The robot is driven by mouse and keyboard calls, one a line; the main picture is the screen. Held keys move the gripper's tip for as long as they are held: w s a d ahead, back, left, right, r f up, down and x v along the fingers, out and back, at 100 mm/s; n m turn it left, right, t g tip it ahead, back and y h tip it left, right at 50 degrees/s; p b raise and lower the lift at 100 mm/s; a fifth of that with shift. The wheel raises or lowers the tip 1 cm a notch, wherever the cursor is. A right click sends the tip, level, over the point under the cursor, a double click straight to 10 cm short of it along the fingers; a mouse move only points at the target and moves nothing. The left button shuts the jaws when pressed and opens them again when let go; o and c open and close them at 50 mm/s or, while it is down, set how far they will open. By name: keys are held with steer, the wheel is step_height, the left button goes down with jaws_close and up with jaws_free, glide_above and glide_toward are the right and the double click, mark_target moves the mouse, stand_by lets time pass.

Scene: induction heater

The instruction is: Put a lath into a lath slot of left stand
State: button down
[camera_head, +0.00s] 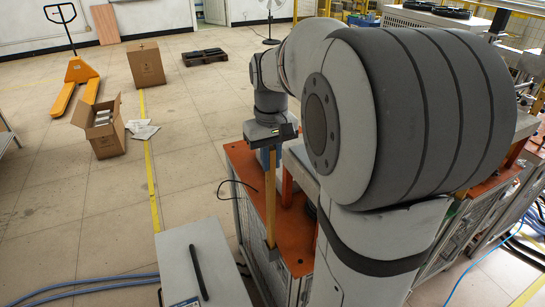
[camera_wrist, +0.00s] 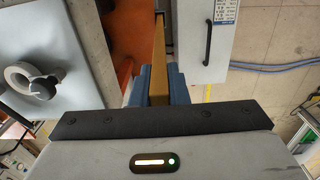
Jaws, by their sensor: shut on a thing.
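The lath (camera_head: 270,200) is a long, thin wooden strip. My gripper (camera_head: 271,152) is shut on its upper part and holds it roughly upright. In the wrist view the lath (camera_wrist: 158,60) runs away from between the blue fingers (camera_wrist: 158,90). In the head view its lower end meets a small bracket on the front edge of an orange-topped stand (camera_head: 248,185). I cannot tell whether that end is inside a slot or just above it. The orange top also shows in the wrist view (camera_wrist: 122,35).
A grey cabinet (camera_head: 180,255) with a black handle stands in front, close to the stand. My arm covers much of the right side.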

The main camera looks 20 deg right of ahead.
mark_target(271, 148)
steer(key=shift+f+b, duration=0.95)
steer(key=shift+f, duration=0.55)
steer(key=c, duration=1.3)
jaws_free()
steer(key=shift+r, duration=0.1)
step_height(271, 148, up, 8)
steer(key=shift+f, duration=0.1)
